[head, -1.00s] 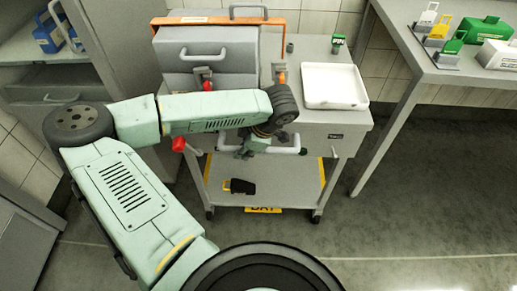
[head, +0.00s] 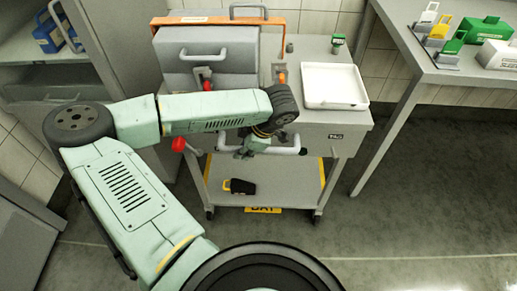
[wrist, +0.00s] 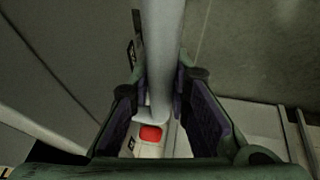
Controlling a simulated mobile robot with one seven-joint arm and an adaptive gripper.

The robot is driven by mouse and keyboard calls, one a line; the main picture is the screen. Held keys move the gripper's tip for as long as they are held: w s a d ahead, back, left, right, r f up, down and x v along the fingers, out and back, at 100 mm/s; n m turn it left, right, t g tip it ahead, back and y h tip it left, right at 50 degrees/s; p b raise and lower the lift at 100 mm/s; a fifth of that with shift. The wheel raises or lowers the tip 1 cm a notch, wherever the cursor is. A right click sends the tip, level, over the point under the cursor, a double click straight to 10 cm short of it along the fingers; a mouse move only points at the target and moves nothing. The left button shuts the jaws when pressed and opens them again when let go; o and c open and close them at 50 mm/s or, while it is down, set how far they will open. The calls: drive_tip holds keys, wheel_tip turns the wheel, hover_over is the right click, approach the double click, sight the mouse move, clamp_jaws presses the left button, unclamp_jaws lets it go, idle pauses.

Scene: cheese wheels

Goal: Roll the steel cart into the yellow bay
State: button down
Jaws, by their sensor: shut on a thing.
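The steel cart (head: 318,128) stands against the tiled wall in the head view, with a lower shelf (head: 290,180) and a white push handle along its front. My gripper (head: 250,146) is at this handle (head: 287,151), partly hidden by my own arm. In the wrist view the handle bar (wrist: 162,50) runs between my two fingers (wrist: 162,100), and they are shut on it. Yellow markings (head: 263,210) with partly hidden dark lettering show at the floor by the cart's front, and yellow strips show beside the lower shelf.
The cart carries a grey box with an orange frame (head: 218,20) and a white tray (head: 334,85). A black item (head: 240,186) lies on the lower shelf. A bench (head: 440,66) with padlocks and cases stands right. Open floor (head: 420,200) lies in front.

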idle(0.3)
drive_tip(key=shift+w+b, duration=1.2)
drive_tip(key=shift+w, duration=0.95)
drive_tip(key=shift+w+b, duration=1)
drive_tip(key=shift+w, duration=0.95)
drive_tip(key=shift+w+b, duration=0.8)
drive_tip(key=shift+w, duration=1.3)
